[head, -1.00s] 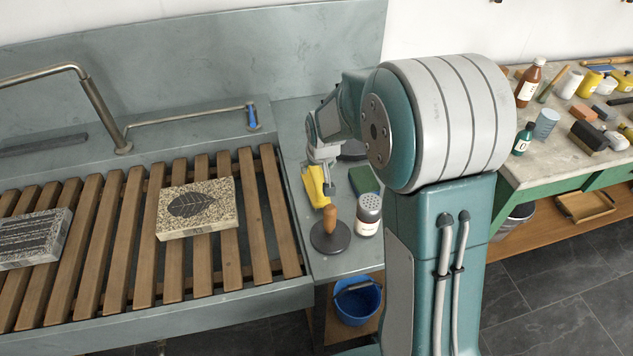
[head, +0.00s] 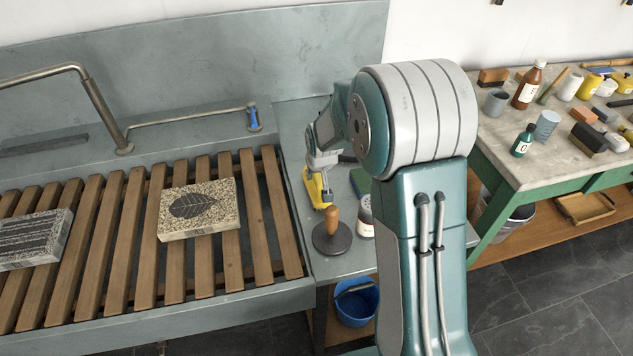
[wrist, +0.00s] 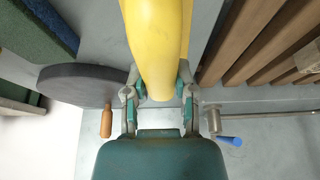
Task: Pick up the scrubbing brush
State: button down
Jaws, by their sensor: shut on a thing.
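The scrubbing brush (head: 314,187) is a long yellow body at the right end of the sink unit, just behind a wooden-handled dark disc (head: 332,236). My gripper (wrist: 159,80) is shut on it, with one finger on each side of its rounded end in the wrist view (wrist: 152,38). Its bristles are not visible. In the head view my gripper comes down on it from above, and the arm partly covers the surroundings. I cannot tell whether the brush is clear of the counter.
A green pad (head: 360,181) and a shaker tin (head: 365,217) stand close on the right. The slatted rack (head: 254,225) with a leaf-printed stone (head: 198,209) is to the left. A blue bucket (head: 357,303) sits below. A crowded worktable (head: 500,160) stands at right.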

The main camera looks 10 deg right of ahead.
notch_tip(320, 180, up, 10)
dwell(0.5)
jog(key=c, duration=1.3)
grip_release()
grip_shut()
